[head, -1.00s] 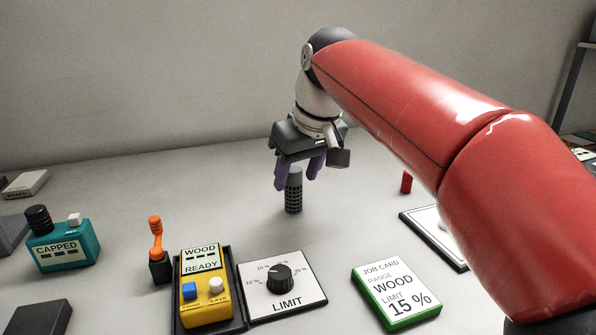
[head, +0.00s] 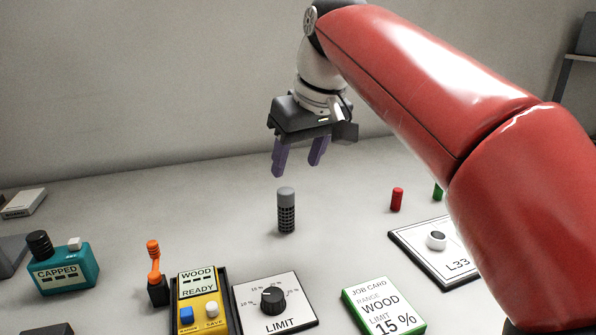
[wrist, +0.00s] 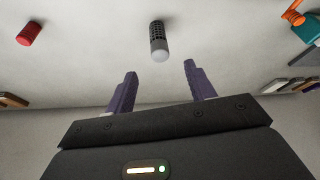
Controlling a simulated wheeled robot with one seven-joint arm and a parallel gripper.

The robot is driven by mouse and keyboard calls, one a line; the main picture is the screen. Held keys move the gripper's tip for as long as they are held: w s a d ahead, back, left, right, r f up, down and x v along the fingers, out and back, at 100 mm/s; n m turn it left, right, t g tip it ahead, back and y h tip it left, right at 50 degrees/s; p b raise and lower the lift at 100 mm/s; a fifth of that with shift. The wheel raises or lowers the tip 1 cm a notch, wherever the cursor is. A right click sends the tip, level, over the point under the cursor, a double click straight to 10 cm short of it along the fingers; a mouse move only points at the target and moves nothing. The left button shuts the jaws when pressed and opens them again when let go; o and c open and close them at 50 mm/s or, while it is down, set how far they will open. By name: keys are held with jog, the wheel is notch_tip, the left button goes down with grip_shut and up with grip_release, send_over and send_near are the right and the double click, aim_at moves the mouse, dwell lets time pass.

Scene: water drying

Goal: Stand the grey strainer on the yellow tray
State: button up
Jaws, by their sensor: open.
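The grey strainer (head: 287,212) is a small cylinder with a dark mesh body and a plain grey top. It stands upright on the pale table, near the middle of the head view. It also shows in the wrist view (wrist: 158,42), beyond the gap between the fingertips. My gripper (head: 297,166) is open and empty, above the strainer and apart from it. Its two purple fingers also show in the wrist view (wrist: 160,70). I cannot make out a yellow tray in these frames.
A yellow meter (head: 196,299) sits in a dark holder, beside the LIMIT dial board (head: 300,290). The job card (head: 385,305), L33 board (head: 410,247), red cylinder (head: 397,200), orange-topped piece (head: 154,262) and teal CAPPED device (head: 62,274) stand around. Table around the strainer is clear.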

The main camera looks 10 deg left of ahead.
aim_at(285, 204)
jog(key=b+x, duration=0.1)
jog(key=x, duration=1.1)
jog(key=shift+w+f, duration=0.15)
jog(key=shift+f, duration=0.05)
jog(key=c, duration=1.1)
jog(key=shift+r, duration=0.1)
jog(key=shift+c, duration=0.2)
